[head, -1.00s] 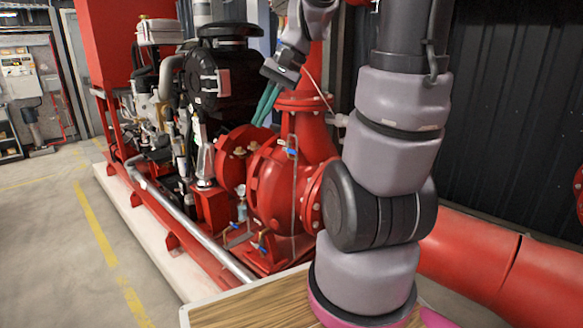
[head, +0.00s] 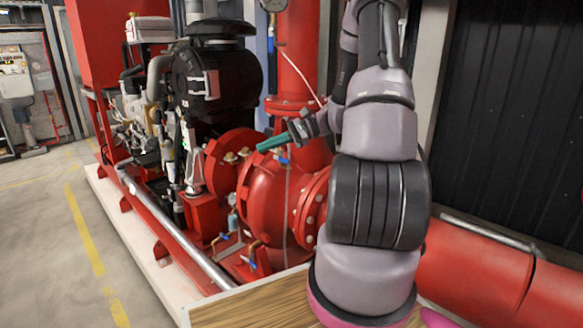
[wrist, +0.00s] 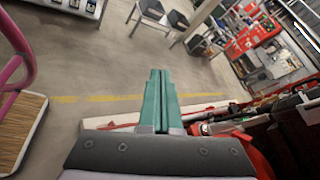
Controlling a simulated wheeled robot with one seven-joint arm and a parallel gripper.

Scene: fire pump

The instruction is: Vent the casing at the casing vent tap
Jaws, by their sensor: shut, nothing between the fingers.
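The red pump casing (head: 262,200) stands in the middle of the head view. A small tap with a blue handle (head: 284,157) shows at its top, just below my gripper and partly covered; I take it as the casing vent tap. My gripper (head: 260,147) has green fingers that are shut and empty. They point left over the top of the casing, and I cannot tell whether they touch the tap. In the wrist view the shut fingers (wrist: 160,75) point out over open floor. The tap is not seen there.
A black engine (head: 210,80) stands behind the casing on a red skid. More blue-handled valves (head: 252,262) sit low in front of the casing. A red riser pipe (head: 297,60) with a gauge (head: 272,4) rises behind my gripper. The floor (head: 40,230) at left is clear.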

